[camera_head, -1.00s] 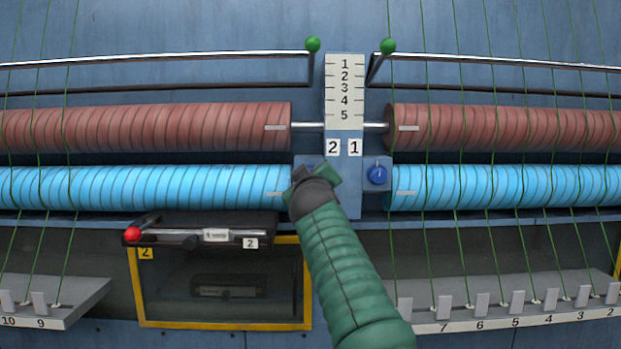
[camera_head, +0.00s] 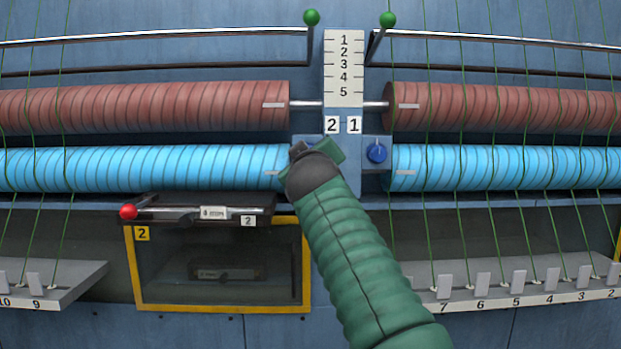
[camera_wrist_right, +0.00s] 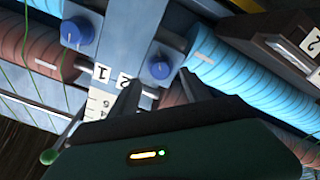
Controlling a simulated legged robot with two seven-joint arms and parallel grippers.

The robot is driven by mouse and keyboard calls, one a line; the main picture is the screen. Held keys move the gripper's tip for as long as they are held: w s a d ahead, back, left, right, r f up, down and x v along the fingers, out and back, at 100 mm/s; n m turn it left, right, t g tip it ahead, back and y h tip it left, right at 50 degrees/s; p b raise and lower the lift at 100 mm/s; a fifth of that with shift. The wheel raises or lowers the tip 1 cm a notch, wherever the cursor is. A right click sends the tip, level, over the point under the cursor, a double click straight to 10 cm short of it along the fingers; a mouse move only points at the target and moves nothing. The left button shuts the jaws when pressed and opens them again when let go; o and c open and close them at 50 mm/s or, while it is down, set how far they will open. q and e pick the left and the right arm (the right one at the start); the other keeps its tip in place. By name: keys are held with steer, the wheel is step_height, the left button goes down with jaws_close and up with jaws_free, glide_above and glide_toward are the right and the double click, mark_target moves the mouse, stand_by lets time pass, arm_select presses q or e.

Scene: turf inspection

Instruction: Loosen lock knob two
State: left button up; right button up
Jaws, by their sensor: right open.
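Lock knob two (camera_wrist_right: 161,68) is a round blue knob with a white pointer line, beside the "2" label (camera_wrist_right: 124,83) in the right wrist view. My right gripper (camera_wrist_right: 158,82) is open, and its dark fingers lie on either side of the knob in that picture. I cannot tell whether they touch it. In the head view my right gripper (camera_head: 318,152) hides knob two, below the "2" label (camera_head: 332,125). The other blue knob (camera_head: 376,153) sits under the "1" label (camera_head: 354,125), and its pointer is upright. My left gripper is not in view.
Light-blue ribbed rollers (camera_head: 150,168) and red-brown ones (camera_head: 150,105) run to both sides of the centre post. Green-tipped levers (camera_head: 311,17) stand above. A red-tipped handle (camera_head: 128,211) and a yellow-framed window (camera_head: 220,308) are at lower left. Green strings hang at both sides.

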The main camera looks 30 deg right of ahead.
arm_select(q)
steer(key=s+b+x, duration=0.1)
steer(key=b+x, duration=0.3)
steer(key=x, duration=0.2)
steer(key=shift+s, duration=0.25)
arm_select(e)
steer(key=v, duration=1.1)
steer(key=shift+a, duration=0.25)
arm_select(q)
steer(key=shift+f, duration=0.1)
arm_select(e)
steer(key=shift+s+r, duration=0.1)
steer(key=shift+s, duration=0.1)
